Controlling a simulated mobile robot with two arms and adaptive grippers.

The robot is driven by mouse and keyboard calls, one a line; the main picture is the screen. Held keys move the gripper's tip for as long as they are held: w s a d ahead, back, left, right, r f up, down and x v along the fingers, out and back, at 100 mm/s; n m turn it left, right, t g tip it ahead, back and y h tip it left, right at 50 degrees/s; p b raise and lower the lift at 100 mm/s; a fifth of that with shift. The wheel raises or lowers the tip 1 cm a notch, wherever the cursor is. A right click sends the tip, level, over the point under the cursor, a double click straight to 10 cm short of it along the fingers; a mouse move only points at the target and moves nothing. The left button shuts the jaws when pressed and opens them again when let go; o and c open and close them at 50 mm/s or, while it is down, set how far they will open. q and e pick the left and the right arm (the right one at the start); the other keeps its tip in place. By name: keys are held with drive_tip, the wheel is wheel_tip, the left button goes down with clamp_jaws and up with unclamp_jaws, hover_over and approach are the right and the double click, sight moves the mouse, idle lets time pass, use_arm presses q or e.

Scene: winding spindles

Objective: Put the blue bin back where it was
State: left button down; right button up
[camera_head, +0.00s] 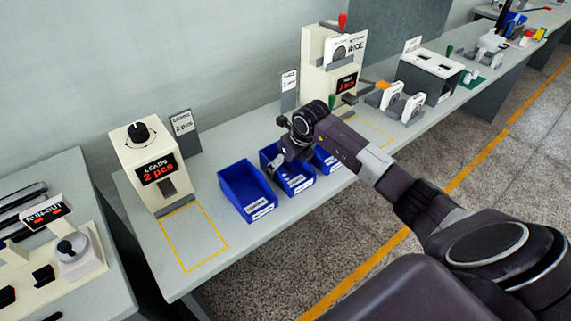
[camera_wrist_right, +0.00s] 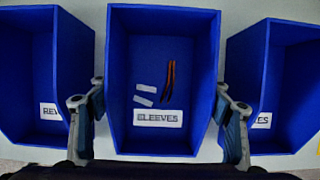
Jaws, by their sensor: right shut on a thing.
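Three blue bins stand in a row on the grey table. The middle blue bin (camera_head: 297,189) is labelled SLEEVES in the wrist view (camera_wrist_right: 201,135). Two white pieces (camera_wrist_right: 145,94) and thin dark red strips (camera_wrist_right: 169,82) lie inside it. My right gripper (camera_head: 283,157) reaches down over this bin. In the wrist view its fingers (camera_wrist_right: 160,106) press on the bin's two side walls. I cannot tell whether the bin rests on the table or is slightly raised. My left gripper is not in view.
The left blue bin (camera_head: 236,198) and the right blue bin (camera_head: 329,163) stand close on either side. A yellow-outlined area (camera_head: 201,238) is empty at the left. The LEADS dispenser (camera_head: 148,186) and a taller dispenser (camera_head: 318,85) stand at the back.

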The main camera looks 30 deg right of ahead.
drive_tip(key=o, duration=1.3)
drive_tip(key=shift+r, duration=0.4)
drive_tip(key=b+v, duration=0.1)
drive_tip(key=v, duration=1)
drive_tip(key=shift+s+r+b, duration=0.15)
drive_tip(key=shift+s+b, duration=0.05)
drive_tip(key=shift+b, duration=0.15)
